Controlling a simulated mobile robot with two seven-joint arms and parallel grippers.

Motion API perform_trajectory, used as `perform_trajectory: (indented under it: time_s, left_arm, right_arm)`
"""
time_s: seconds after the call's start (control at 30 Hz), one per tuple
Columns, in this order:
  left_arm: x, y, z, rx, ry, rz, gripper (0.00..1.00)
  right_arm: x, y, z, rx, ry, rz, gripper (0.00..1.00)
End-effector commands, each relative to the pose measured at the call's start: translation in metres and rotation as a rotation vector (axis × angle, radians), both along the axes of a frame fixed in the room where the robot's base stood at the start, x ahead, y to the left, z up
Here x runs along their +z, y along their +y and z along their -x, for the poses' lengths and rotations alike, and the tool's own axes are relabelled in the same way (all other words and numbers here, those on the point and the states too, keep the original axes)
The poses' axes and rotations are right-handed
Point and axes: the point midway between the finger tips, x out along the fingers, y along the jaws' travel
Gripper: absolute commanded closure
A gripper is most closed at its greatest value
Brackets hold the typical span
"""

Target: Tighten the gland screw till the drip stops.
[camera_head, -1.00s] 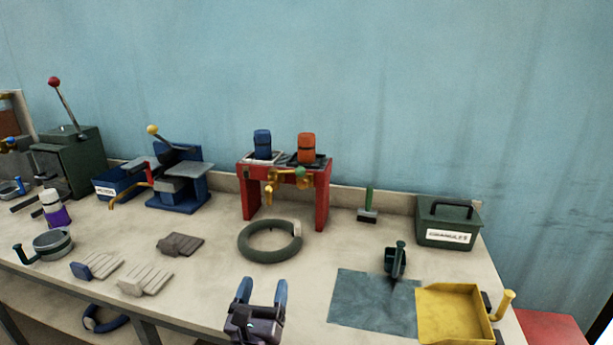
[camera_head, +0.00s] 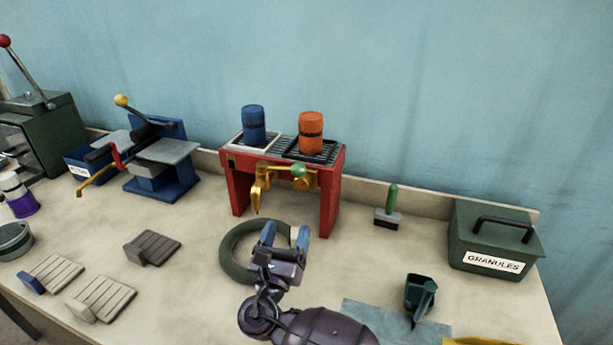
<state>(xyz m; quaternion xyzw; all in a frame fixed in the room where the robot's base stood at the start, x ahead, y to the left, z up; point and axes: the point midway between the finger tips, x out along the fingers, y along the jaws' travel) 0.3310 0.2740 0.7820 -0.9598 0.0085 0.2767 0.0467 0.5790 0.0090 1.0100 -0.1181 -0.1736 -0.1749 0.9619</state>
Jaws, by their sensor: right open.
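A brass tap (camera_head: 258,187) with a green knob (camera_head: 299,171) is mounted on the front of a red stand (camera_head: 328,190). The gland screw is too small to make out, and I cannot tell whether the tap drips. A blue drum (camera_head: 253,125) and an orange drum (camera_head: 311,131) stand on top of the red stand. My right gripper (camera_head: 284,236) is open and empty, in front of and below the tap, over the dark green ring (camera_head: 232,257). It covers part of the ring. My left gripper is out of view.
A blue press (camera_head: 165,165) stands to the left. Grooved pads (camera_head: 152,248) lie at front left. A green-handled brush (camera_head: 389,207), a green granules box (camera_head: 490,240) and a dark green scoop (camera_head: 420,294) are on the right. Bare bench lies between stand and brush.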

Motion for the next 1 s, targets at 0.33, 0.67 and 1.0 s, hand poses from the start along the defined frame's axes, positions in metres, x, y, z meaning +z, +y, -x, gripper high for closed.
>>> perform_trajectory:
  time_s: [0.33,0.67,1.0]
  left_arm:
    - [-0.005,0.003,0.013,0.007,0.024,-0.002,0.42]
    - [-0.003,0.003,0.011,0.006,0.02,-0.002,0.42]
    - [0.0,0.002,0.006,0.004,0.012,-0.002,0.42]
  right_arm:
    - [0.013,-0.009,-0.027,0.0,-0.003,0.001,0.33]
    - [0.033,-0.025,-0.075,-0.002,-0.003,0.001,0.33]
    - [0.041,-0.032,-0.095,0.0,-0.001,0.0,0.33]
